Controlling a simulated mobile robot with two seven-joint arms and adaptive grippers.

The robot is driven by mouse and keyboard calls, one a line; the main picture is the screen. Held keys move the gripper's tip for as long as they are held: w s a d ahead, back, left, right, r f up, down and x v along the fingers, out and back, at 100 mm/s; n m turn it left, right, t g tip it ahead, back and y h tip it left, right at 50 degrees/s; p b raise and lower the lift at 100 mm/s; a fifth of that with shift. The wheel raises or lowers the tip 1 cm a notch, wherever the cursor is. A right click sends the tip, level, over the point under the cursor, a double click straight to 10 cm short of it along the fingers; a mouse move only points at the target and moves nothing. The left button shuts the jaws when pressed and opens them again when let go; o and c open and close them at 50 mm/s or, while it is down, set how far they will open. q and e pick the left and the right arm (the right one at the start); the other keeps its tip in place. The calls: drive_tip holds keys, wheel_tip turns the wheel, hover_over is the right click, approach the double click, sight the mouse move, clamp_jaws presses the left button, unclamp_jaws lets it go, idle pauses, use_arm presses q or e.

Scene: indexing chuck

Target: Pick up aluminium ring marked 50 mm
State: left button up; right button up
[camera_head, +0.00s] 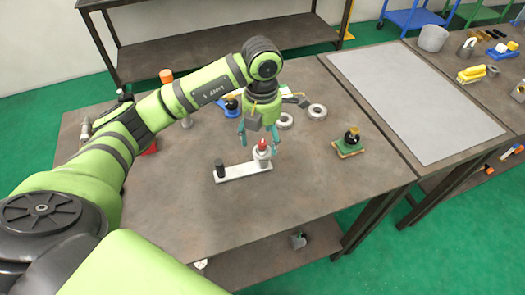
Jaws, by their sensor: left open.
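Two grey metal rings lie on the brown table behind my left gripper: a nearer ring (285,122) and a farther ring (317,111) to its right. Their markings are too small to read, so I cannot tell which is the 50 mm one. My left gripper (259,138) points down, with its teal fingers spread. It is over a white base plate (240,173) that carries a black post (220,169) and a light grey cylinder with a red top (262,155). The red top shows between the fingers; I cannot tell whether they touch it. My right gripper is out of view.
A green block with a black knob (350,143) stands to the right on the table (260,220). An orange-topped item (166,76) and other small items stand behind my left arm. A grey panel (415,100) lies on the right-hand bench. The table's front is clear.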

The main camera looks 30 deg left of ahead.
sight(262, 142)
use_arm(q)
wheel_tip(262, 142, down, 4)
drive_tip(key=shift+s+r+p, duration=0.15)
drive_tip(key=shift+r+p, duration=0.05)
drive_tip(key=shift+p, duration=0.7)
drive_tip(key=shift+f, duration=0.4)
drive_tip(key=shift+c, duration=0.4)
drive_tip(key=c, duration=1.1)
drive_tip(key=shift+c, duration=0.3)
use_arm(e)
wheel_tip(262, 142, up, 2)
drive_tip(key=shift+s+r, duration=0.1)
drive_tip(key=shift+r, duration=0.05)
